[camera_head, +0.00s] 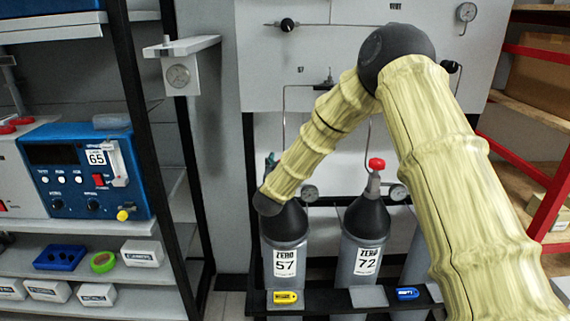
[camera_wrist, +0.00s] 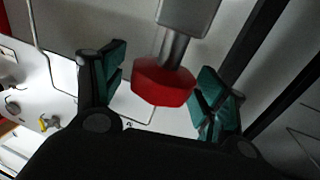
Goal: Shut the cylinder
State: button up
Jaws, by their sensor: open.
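A grey cylinder with a black top, labelled ZERO 57 (camera_head: 285,262), stands in the rack under the end of my arm. A second cylinder, labelled ZERO 72 (camera_head: 362,262), stands to its right with a red valve knob (camera_head: 376,164) on top. In the wrist view a red valve knob (camera_wrist: 164,84) sits on a grey stem between the teal fingers of my gripper (camera_wrist: 160,88). The fingers are open, with a gap on each side of the knob. In the head view my arm hides the top of ZERO 57; only a bit of teal finger shows.
A third cylinder (camera_head: 416,262) is mostly behind my arm. A black rack bar (camera_head: 330,300) with yellow and blue tags crosses in front. A wall panel (camera_head: 300,60) with gauges and thin pipes stands behind. A shelf with a blue analyser (camera_head: 85,170) is left; a red-framed rack is right.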

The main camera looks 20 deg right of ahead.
jog(key=v, duration=1.2)
jog(key=shift+f, duration=0.15)
